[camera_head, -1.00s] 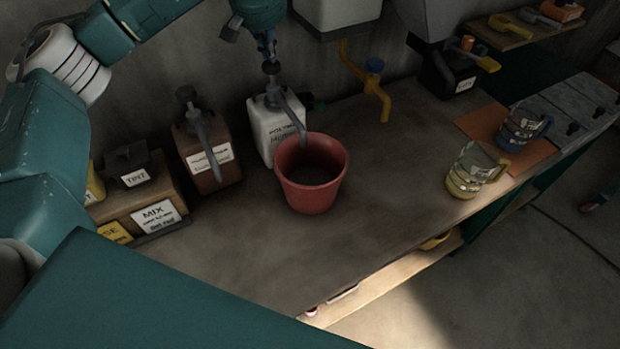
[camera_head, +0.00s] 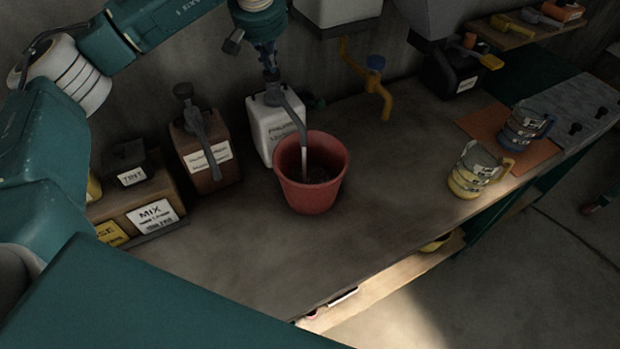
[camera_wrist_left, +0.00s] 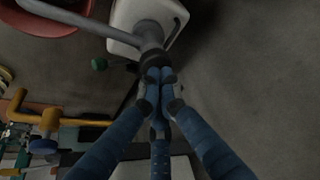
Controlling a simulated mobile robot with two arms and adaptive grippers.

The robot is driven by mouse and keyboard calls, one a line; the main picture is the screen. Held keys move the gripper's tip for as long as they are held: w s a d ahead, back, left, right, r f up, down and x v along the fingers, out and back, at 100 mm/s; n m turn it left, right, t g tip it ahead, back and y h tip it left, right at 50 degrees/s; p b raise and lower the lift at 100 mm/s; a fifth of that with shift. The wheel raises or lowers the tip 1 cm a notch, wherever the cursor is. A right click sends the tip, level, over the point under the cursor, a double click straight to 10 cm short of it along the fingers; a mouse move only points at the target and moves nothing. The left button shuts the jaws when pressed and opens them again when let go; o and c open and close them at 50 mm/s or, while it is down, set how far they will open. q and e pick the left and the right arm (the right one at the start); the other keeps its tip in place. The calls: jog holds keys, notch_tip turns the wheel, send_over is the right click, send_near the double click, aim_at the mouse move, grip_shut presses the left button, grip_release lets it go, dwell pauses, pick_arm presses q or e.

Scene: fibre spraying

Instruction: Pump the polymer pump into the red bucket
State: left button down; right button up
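The red bucket (camera_head: 312,190) stands upright on the bench. The white polymer pump (camera_head: 268,128) stands just behind it to the left, with its grey spout (camera_head: 292,112) reaching over the bucket. A pale thin stream (camera_head: 304,162) runs down from the spout end into the bucket. My left gripper (camera_head: 269,74) is at the top of the pump. In the left wrist view its fingers (camera_wrist_left: 160,76) are together, with their tips at the dark pump head (camera_wrist_left: 150,50). The bucket's rim also shows there (camera_wrist_left: 45,30). My right gripper is out of view.
A brown pump bottle (camera_head: 212,170) and a wooden box labelled MIX (camera_head: 155,215) stand left of the pump. A yellow tap (camera_head: 383,100) hangs right of it. Yellow (camera_head: 470,178) and blue (camera_head: 522,128) jugs stand at right. The bench in front is clear.

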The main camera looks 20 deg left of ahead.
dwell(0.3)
pick_arm(q)
jog(key=shift+r+p, duration=0.65)
jog(key=shift+p, duration=0.1)
jog(key=shift+r+p, duration=1.05)
jog(key=shift+r, duration=0.4)
jog(key=shift+f, duration=0.1)
